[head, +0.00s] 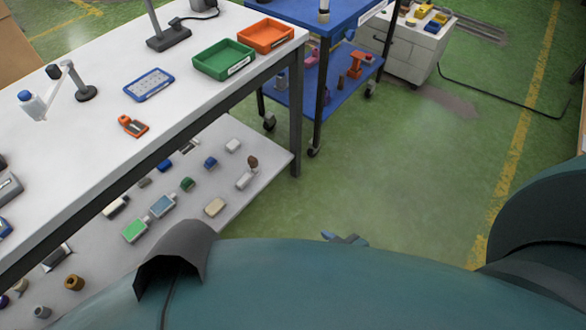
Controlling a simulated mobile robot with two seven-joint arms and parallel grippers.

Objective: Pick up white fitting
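Several pale pieces lie on the lower shelf of the white bench. One is a whitish elongated piece (245,179) near the shelf's right end, with a brown knob beside it. Another is a small white block (233,145) farther back. I cannot tell which of them is the white fitting. The tip of my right gripper (345,239) just shows as a small blue-grey shape above my teal body, over the green floor and apart from the bench. Most of it is hidden, so its opening is unclear. My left gripper is not in view.
The white bench top (95,135) carries a green tray (223,60), an orange tray (266,36) and a blue-framed panel (149,85). A blue cart (318,100) and a white cabinet (405,55) stand behind. The green floor (400,170) is open, with a black cable farther right.

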